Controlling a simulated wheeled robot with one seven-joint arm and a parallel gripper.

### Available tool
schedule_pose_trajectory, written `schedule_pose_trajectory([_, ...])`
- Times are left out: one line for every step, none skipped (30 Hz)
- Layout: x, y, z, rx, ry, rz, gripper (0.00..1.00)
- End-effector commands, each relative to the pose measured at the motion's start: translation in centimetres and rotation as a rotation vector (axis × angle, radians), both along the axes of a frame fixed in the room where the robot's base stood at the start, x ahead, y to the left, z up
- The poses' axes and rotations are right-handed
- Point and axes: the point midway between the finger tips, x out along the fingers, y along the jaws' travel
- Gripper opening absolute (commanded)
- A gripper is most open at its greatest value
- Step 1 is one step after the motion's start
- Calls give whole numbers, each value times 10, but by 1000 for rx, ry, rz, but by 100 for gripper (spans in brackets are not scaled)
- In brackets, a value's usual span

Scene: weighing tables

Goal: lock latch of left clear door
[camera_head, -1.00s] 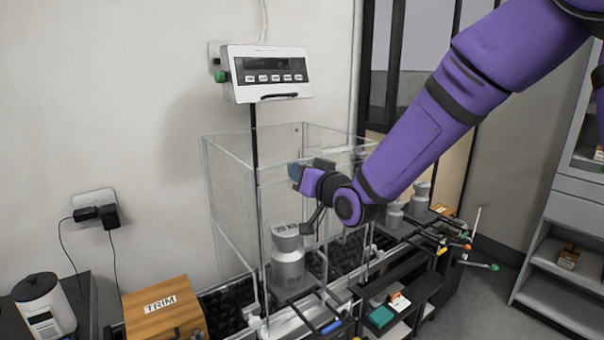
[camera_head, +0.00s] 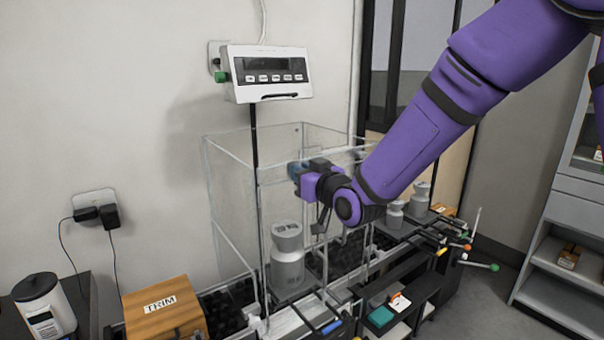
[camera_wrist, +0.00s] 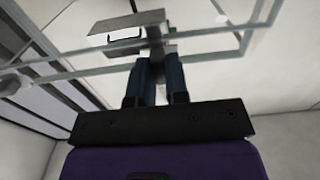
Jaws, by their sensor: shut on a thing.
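A clear box with thin pale edges (camera_head: 232,205) stands against the wall, and its top frame (camera_wrist: 85,68) crosses the wrist view. I cannot tell the left clear door apart from the other panes. My gripper (camera_head: 296,171) is at the upper front edge of the box. In the wrist view, its two dark blue fingers (camera_wrist: 157,72) are close together at a small grey piece (camera_wrist: 153,32) by the frame, which looks like the latch. The fingers are shut on it; their tips hide part of it, and its locked or unlocked position cannot be read.
A grey weight (camera_head: 287,262) stands inside the box. A white display unit (camera_head: 268,75) hangs above on a black post. A wooden TRIM box (camera_head: 162,308) is at lower left. Rods with coloured ends (camera_head: 455,250) stick out at right. The floor at lower right is clear.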

Motion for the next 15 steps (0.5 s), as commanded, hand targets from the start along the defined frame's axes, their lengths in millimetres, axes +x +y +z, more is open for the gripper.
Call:
schedule_pose_trajectory([-1,0,-2,-4,4,1,0])
schedule_pose_trajectory([-1,0,-2,-4,4,1,0])
schedule_pose_trajectory([-1,0,-2,-4,4,1,0])
schedule_pose_trajectory([-1,0,-2,-4,4,1,19])
schedule_pose_trajectory([-1,0,-2,-4,4,1,26])
schedule_pose_trajectory([-1,0,-2,-3,4,0,36])
schedule_pose_trajectory([0,0,-2,-3,4,0,40])
schedule_pose_trajectory([0,0,-2,-2,3,0,40])
schedule_pose_trajectory([0,0,-2,-2,3,0,40])
schedule_pose_trajectory([0,0,-1,-2,2,0,40])
schedule_pose_trajectory([0,0,-1,-2,2,0,40])
schedule_pose_trajectory([0,0,-1,-2,2,0,40])
schedule_pose_trajectory([0,0,-1,-2,2,0,40])
schedule_pose_trajectory([0,0,-1,-1,2,0,40])
schedule_pose_trajectory([-1,-1,-1,-1,2,0,40])
